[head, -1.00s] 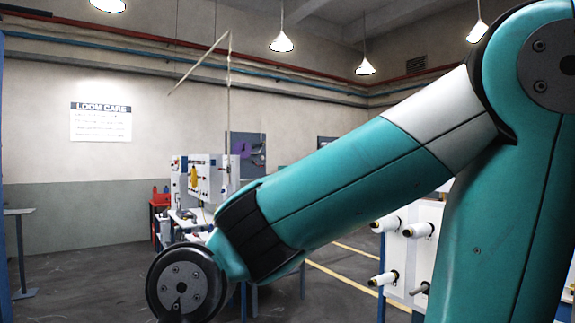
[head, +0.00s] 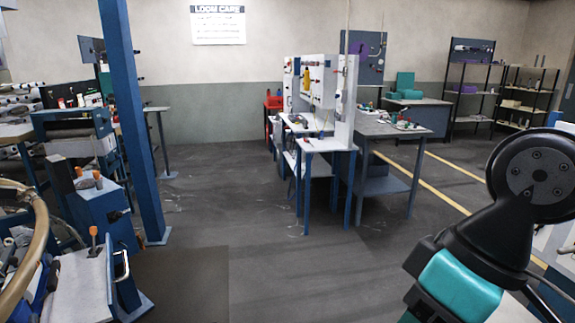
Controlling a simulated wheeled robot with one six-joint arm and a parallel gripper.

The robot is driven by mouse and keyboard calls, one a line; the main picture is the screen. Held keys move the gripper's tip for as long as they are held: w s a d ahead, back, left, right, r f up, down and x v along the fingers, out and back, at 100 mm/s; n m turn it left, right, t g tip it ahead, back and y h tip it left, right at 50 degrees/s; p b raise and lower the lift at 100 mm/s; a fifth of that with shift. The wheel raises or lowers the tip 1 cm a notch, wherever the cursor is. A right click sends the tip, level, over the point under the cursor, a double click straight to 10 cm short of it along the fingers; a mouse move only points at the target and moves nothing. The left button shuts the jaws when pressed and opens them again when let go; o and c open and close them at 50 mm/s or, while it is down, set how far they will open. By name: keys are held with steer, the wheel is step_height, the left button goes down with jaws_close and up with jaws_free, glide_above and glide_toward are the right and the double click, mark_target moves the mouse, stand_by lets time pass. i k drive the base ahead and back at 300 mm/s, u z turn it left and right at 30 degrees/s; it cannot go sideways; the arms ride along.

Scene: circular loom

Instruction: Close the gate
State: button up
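A grey panel (head: 85,287) with a metal handle on its right edge stands at the lower left of the head view, beside the circular loom's curved tan ring (head: 30,262). It may be the gate; I cannot tell for sure whether it is open. An orange-knobbed lever (head: 93,238) stands at it. Part of my arm shows at the lower right, well apart from the panel. My gripper is outside the picture.
A blue post (head: 131,120) rises behind the loom's blue control box (head: 105,212). A white machine on a blue-legged stand (head: 325,145) and a grey workbench (head: 392,127) stand further back. The dark floor between post and stand is clear.

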mark_target(85, 292)
steer(key=u, duration=0.05)
steer(key=i, duration=4.45)
steer(key=u, duration=1.05)
steer(key=i, duration=1.5)
steer(key=z, duration=1.8)
